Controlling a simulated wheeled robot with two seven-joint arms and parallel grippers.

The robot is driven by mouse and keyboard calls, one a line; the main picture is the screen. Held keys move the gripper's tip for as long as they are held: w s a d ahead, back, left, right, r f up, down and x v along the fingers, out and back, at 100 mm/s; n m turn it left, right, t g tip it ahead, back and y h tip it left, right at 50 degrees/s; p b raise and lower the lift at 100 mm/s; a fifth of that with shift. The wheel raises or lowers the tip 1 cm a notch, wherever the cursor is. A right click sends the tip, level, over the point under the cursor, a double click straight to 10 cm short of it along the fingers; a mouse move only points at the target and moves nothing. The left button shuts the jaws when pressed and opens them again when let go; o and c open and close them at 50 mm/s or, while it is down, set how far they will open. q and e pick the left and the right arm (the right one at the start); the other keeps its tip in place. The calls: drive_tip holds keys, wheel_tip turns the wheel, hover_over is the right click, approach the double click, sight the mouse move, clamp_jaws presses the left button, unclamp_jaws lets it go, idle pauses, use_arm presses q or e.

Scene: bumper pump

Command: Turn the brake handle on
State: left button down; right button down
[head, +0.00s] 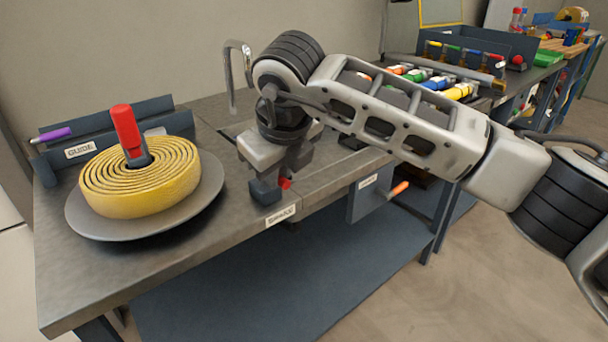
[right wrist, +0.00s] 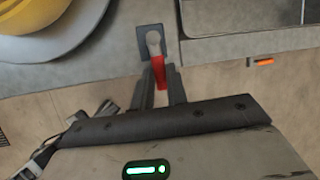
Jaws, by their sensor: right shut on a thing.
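The brake handle has a red grip (head: 285,184) near the front edge of the bench, by a small white label. In the right wrist view its red lever (right wrist: 159,72) runs from a light grey pivot on a dark base block (right wrist: 144,50). My right gripper (head: 275,175) is over the handle, and in the right wrist view its two fingers (right wrist: 160,85) are shut on the red lever from both sides. In the head view the gripper hides most of the handle. My left gripper is not in view.
On the metal bench (head: 70,265), a yellow coiled roll (head: 150,195) with a red-topped post sits on a round grey plate (head: 85,222). An orange-tipped lever (head: 400,188) sticks out at the front right. A faucet (head: 235,75) and rows of coloured parts stand behind.

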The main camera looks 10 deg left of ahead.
drive_tip(key=shift+s+a+m, duration=0.1)
drive_tip(key=shift+a+m, duration=0.05)
drive_tip(key=shift+m, duration=0.15)
drive_tip(key=shift+r, duration=0.1)
drive_tip(key=c, duration=1.4)
unclamp_jaws()
drive_tip(key=v, duration=1.6)
drive_tip(key=shift+s+a, duration=0.2)
drive_tip(key=shift+a, duration=0.05)
